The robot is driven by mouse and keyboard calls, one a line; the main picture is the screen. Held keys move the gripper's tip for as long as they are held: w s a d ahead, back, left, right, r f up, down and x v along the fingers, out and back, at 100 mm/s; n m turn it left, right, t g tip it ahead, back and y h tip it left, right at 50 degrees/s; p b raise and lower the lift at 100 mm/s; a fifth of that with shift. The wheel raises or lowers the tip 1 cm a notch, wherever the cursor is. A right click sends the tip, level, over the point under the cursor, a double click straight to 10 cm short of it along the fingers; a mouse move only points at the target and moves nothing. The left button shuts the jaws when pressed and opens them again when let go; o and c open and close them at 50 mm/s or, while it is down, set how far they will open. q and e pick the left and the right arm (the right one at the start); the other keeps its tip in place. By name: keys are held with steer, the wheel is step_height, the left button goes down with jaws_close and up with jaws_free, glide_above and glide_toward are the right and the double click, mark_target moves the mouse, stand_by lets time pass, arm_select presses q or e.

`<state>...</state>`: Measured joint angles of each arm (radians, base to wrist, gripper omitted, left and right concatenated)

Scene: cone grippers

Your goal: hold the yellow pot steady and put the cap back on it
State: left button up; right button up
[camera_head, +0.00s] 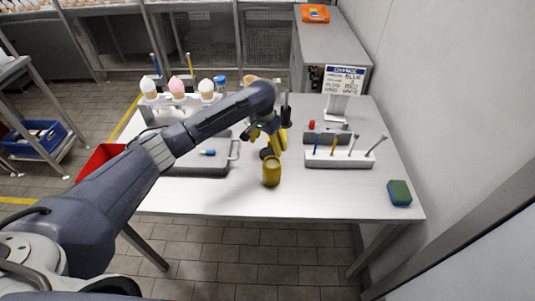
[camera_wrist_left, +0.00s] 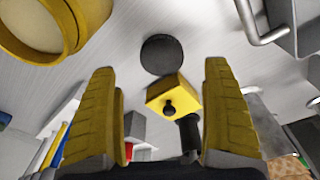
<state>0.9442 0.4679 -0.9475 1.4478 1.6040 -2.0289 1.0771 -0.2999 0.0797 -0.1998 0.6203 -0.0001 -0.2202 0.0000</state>
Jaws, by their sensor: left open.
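The yellow pot (camera_head: 271,175) stands upright near the table's front middle. In the left wrist view it shows at the upper left (camera_wrist_left: 72,38), with a pale round top and no cap on it. My left gripper (camera_head: 268,142) is open and empty, just behind the pot and apart from it. Its two yellow fingers (camera_wrist_left: 162,72) frame a dark round disc (camera_wrist_left: 160,53) and a yellow block with a black knob (camera_wrist_left: 170,97). I cannot tell which of these is the cap. The gripper partly hides that spot in the head view. My right gripper is not in view.
A white rack (camera_head: 339,160) with several tools stands right of the pot. A grey tray (camera_head: 192,166) lies to the left, under my arm. A cone stand is behind it. A green-blue sponge (camera_head: 399,193) lies at the right edge.

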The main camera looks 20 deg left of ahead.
mark_target(267, 153)
arm_select(q)
steer(key=shift+f, duration=0.1)
steer(key=shift+w+f, duration=0.15)
steer(key=shift+f, duration=1.1)
steer(key=shift+w+f, duration=0.15)
steer(key=shift+f, duration=1.1)
steer(key=c, duration=0.9)
